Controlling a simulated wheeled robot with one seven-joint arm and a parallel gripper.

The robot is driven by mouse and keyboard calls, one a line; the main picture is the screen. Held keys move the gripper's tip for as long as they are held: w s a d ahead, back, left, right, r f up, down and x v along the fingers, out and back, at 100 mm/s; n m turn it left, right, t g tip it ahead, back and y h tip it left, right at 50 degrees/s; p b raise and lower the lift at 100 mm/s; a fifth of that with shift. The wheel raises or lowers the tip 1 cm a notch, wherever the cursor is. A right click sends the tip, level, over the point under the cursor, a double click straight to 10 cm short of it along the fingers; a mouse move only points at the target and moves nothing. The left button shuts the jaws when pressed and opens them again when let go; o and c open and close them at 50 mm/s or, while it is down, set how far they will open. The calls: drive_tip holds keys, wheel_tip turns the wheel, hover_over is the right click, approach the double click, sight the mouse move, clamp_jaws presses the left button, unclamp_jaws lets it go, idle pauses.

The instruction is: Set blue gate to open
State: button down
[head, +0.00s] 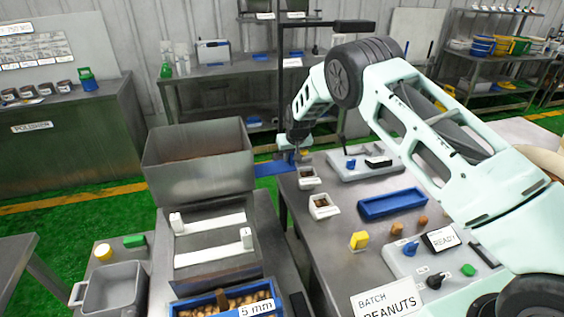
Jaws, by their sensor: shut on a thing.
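My gripper (295,154) is at the far left end of the bench, reached from the right by my pale green arm. It is small here and its jaws are shut on a blue part at the fingertips, which I take to be the blue gate. A flat blue piece (270,169) extends left from there, between the bench and the grey hopper. How far the gate stands open cannot be told. The wrist partly hides the grasp.
A large grey hopper (198,176) stands left of the gripper. Small containers (323,206), a blue tray (392,204), a yellow block (359,241) and a control box with a READY display (440,239) are on the bench. A dark vertical post (281,90) rises behind the gripper.

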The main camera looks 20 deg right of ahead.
drive_tip(key=shift+d, duration=0.25)
drive_tip(key=c, duration=1.3)
unclamp_jaws()
drive_tip(key=shift+d, duration=0.1)
drive_tip(key=shift+s+r, duration=0.1)
drive_tip(key=shift+r, duration=0.1)
drive_tip(key=b+v, duration=0.4)
drive_tip(key=v, duration=1.3)
drive_tip(key=shift+b, duration=0.4)
